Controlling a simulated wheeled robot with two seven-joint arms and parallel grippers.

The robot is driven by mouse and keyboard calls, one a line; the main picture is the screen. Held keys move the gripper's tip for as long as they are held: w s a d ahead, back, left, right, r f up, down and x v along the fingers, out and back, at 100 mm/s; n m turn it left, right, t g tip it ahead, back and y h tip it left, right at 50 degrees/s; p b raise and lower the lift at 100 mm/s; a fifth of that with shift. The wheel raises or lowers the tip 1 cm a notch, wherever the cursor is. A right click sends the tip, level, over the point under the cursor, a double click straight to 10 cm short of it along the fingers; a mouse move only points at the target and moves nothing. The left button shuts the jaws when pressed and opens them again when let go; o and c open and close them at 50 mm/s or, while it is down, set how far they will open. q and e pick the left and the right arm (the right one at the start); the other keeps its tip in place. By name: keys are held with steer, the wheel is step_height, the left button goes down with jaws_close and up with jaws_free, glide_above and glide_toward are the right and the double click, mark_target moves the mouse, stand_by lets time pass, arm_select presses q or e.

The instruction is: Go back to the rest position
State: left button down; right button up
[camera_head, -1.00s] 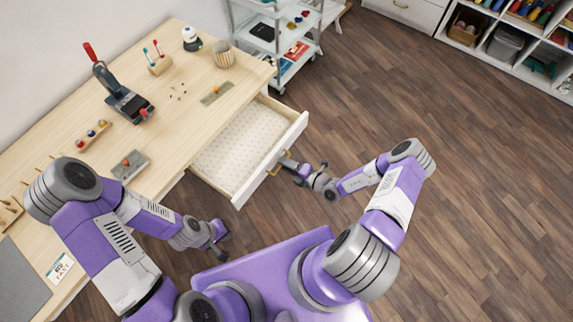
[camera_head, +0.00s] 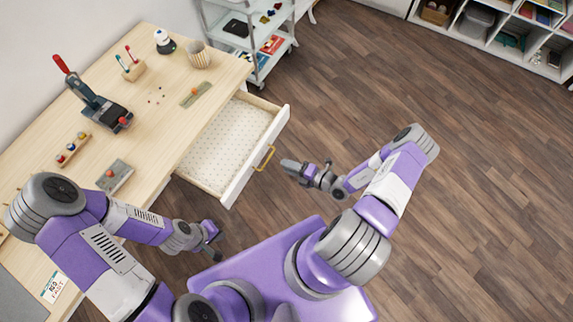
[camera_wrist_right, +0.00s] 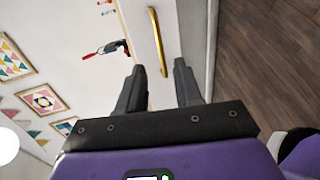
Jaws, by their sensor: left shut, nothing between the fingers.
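The drawer (camera_head: 232,148) of the wooden table stands pulled open and looks empty, with a dotted lining. Its brass handle (camera_head: 264,158) is on the white front and also shows in the right wrist view (camera_wrist_right: 158,42), beyond the fingertips. My right gripper (camera_head: 288,166) is just to the right of the handle, apart from it. In the right wrist view its two fingers (camera_wrist_right: 160,75) are spread with nothing between them. My left gripper (camera_head: 216,238) is shut and empty, low beside the table's front edge, below the drawer.
The wooden table (camera_head: 160,110) carries a toggle press (camera_head: 98,105), a striped cup (camera_head: 198,54), a grey block (camera_head: 114,176) and small parts. A white trolley (camera_head: 262,40) stands behind the drawer. Shelves (camera_head: 490,30) line the back right. The floor (camera_head: 460,180) at right is clear.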

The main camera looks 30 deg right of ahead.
stand_by(0.3)
steer(key=s+a+r+n+g+y, duration=0.1)
steer(key=s+a+n+g+y, duration=0.3)
steer(key=s+a+n+g, duration=0.75)
steer(key=s+n+g+h, duration=0.4)
steer(key=n+h, duration=0.3)
steer(key=n, duration=1.5)
steer(key=w+n+t, duration=0.1)
steer(key=n, duration=0.2)
steer(key=w+r+n+t+h, duration=0.1)
steer(key=n, duration=0.3)
steer(key=w+a+r+n+t, duration=0.1)
steer(key=n, duration=0.3)
steer(key=shift+w+a+h, duration=0.1)
steer(key=shift+w+h, duration=0.2)
steer(key=shift+w, duration=0.1)
